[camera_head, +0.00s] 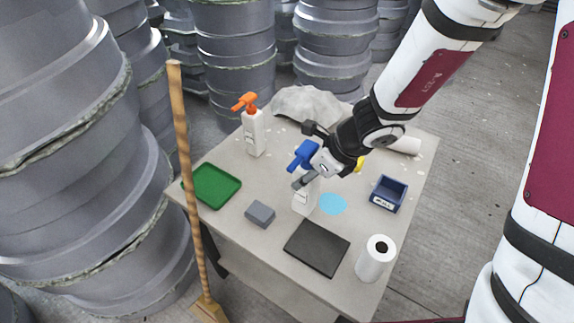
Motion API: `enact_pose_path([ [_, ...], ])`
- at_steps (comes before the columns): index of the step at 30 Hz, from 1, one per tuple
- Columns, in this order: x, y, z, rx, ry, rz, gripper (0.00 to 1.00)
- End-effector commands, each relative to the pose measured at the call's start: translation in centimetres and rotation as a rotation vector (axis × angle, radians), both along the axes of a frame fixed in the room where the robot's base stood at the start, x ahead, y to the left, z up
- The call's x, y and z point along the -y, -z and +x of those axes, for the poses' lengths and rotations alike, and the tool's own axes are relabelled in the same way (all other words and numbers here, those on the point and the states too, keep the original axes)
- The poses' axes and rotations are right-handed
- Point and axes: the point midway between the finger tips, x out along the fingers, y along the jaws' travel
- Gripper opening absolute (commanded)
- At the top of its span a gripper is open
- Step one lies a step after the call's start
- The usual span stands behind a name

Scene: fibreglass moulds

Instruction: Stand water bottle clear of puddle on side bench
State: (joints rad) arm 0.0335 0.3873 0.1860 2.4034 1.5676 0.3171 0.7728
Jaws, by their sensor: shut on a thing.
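A white spray bottle with a blue trigger head (304,198), which seems to be the water bottle, is upright over the side bench (268,177). My gripper (307,166) is shut on it near its top, by the blue head, and hides part of its upper body. The light-blue puddle (334,204) lies flat on the bench just right of the bottle's lower part. I cannot tell whether the bottle's base touches the bench or the puddle's left edge.
A white bottle with an orange trigger (254,133), green tray (214,186), grey block (260,213), dark flat pad (317,248), white roll (376,259) and blue bin (388,194) stand around it. A broom (187,170) leans at the left edge.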

Motion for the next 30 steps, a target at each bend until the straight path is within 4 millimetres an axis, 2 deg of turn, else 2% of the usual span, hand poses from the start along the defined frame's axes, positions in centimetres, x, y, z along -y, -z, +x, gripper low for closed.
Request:
enact_pose_path([
  [12, -1.9, 0.8, 9.3, 0.002, -0.003, 0.000, 0.08],
  [15, -2.2, 1.0, 10.9, 0.001, -0.003, -0.001, 0.08],
  [23, -2.5, 1.2, 13.0, 0.001, -0.003, 0.000, 0.08],
  [30, -2.4, 4.3, 13.1, -0.002, 0.002, 0.001, 0.08],
])
